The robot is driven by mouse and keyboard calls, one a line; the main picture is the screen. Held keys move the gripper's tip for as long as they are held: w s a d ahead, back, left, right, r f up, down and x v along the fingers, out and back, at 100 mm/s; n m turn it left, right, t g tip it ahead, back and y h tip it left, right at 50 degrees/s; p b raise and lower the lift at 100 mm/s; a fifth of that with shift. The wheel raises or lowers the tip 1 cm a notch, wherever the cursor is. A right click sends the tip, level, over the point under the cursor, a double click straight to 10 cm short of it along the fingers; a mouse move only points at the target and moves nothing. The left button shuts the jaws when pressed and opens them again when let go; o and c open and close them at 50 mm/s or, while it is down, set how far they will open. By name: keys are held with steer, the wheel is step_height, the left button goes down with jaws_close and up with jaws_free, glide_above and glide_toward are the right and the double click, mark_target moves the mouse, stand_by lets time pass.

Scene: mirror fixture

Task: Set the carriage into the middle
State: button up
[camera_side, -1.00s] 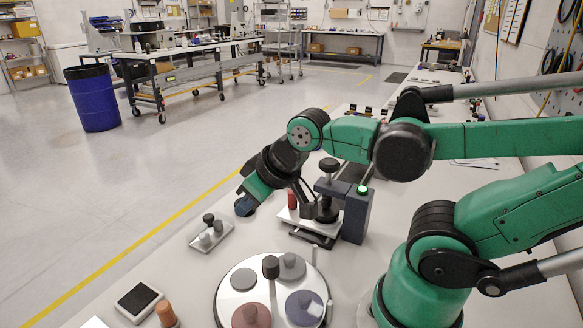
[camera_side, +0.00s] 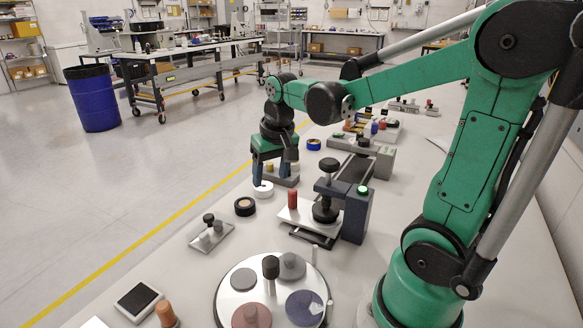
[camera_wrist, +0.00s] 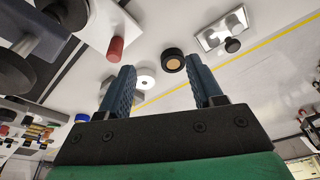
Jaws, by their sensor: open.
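The fixture stands mid-bench in the side view, with a dark blue-grey column (camera_side: 357,216) and a black-knobbed clamp (camera_side: 329,166). Its carriage seems to be the white plate (camera_side: 290,217) with an upright red handle (camera_side: 293,199); the plate's right part lies under the clamp. Whether it is centred I cannot tell. The red handle shows at upper left in the wrist view (camera_wrist: 116,48). My gripper (camera_side: 273,172) is open and empty, pointing down behind and left of the carriage, near a white ring (camera_side: 264,190). In the wrist view its fingers (camera_wrist: 160,66) are well apart.
A black roll with a tan centre (camera_side: 244,207) lies left of the carriage. A round turntable (camera_side: 235,292) with coloured discs stands in front. Blocks and a blue ring (camera_side: 314,144) lie behind.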

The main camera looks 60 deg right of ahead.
mark_target(293, 190)
steer(key=d+f+m, duration=0.1)
steer(key=d, duration=0.1)
steer(key=d+f+m+g, duration=0.1)
steer(key=d, duration=0.1)
steer(key=d+f+m+g, duration=0.1)
steer(key=d, duration=0.2)
steer(key=shift+s+d+f+y, duration=0.1)
steer(key=shift+s+f+y, duration=0.05)
steer(key=shift+s+y, duration=0.2)
steer(key=shift+d+f, duration=0.15)
steer(key=shift+f, duration=2.75)
jaws_close()
